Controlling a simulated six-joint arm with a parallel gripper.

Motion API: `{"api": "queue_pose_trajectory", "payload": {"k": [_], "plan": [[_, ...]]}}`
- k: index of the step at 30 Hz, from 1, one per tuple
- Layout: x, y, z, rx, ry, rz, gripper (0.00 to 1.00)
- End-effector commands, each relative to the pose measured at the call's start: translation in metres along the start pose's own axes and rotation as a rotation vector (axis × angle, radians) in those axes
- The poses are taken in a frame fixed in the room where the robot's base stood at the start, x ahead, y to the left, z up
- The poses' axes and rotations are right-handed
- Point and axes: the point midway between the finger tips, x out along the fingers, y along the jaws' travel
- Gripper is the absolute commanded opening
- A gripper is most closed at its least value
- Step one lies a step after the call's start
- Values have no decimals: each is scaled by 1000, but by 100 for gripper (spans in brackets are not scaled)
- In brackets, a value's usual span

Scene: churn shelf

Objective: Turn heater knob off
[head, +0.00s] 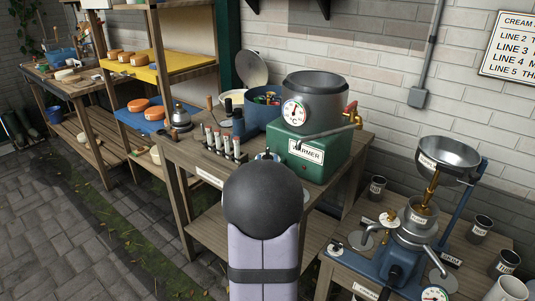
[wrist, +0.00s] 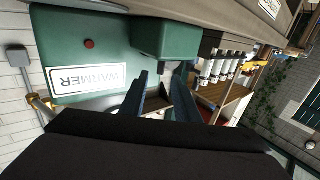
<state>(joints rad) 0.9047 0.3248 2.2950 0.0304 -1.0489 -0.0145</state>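The green warmer (head: 322,154) stands on the wooden table with a grey pot on top. It also shows upside down in the wrist view (wrist: 88,98), with a red round spot on its face and a green box (wrist: 165,38) sticking out beside it. A small pale grey piece (wrist: 166,68) shows at this box's edge, between my fingertips; I cannot tell if it is the heater knob. My gripper (wrist: 167,77) has its two dark fingers apart, close to the box. I cannot tell whether they touch anything. In the head view my arm hides the gripper.
The grey pot (head: 316,100) carries a dial and a brass tap with a red handle (head: 352,109). A row of labelled vials (head: 222,142) and a blue bucket (head: 262,112) stand left of the warmer. A blue separator (head: 405,245) stands at right.

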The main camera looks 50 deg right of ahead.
Motion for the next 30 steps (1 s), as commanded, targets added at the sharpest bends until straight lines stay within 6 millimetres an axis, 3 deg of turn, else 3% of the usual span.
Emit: {"api": "queue_pose_trajectory", "payload": {"k": [6,12,23,24,27,30], "plan": [[27,0,-1,0,0,0,29],[43,0,0,-1,-1,0,29],[47,0,0,-1,0,-1,29],[47,0,0,-1,0,-1,26],[47,0,0,-1,0,-1,3],[47,0,0,-1,0,-1,0]]}}
